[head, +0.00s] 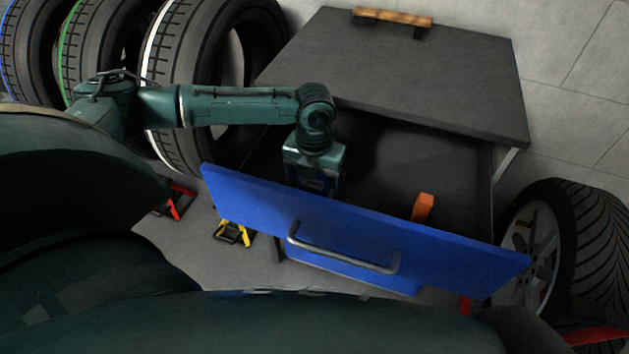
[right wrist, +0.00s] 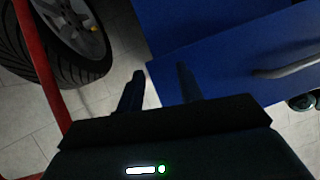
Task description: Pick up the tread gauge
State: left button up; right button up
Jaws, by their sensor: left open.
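An orange piece (head: 423,207) stands up inside the open drawer, near its right end; it looks like the tread gauge, but its lower part is hidden behind the blue drawer front (head: 345,225). My left gripper (head: 314,183) points down into the drawer, to the left of the orange piece and apart from it. Its fingertips are hidden behind the drawer front. My right gripper (right wrist: 158,88) shows in the right wrist view with its fingers apart and nothing between them, near the corner of the blue drawer front (right wrist: 225,70).
The dark cabinet top (head: 420,75) overhangs the back of the drawer and carries a wooden-handled item (head: 392,18). Several tyres stand at the left, and a wheel (head: 565,245) stands at the right. Red (head: 176,203) and yellow (head: 233,233) stands sit on the floor.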

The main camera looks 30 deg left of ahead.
pick_arm(q)
jog(key=shift+c, duration=0.4)
jog(key=c, duration=1)
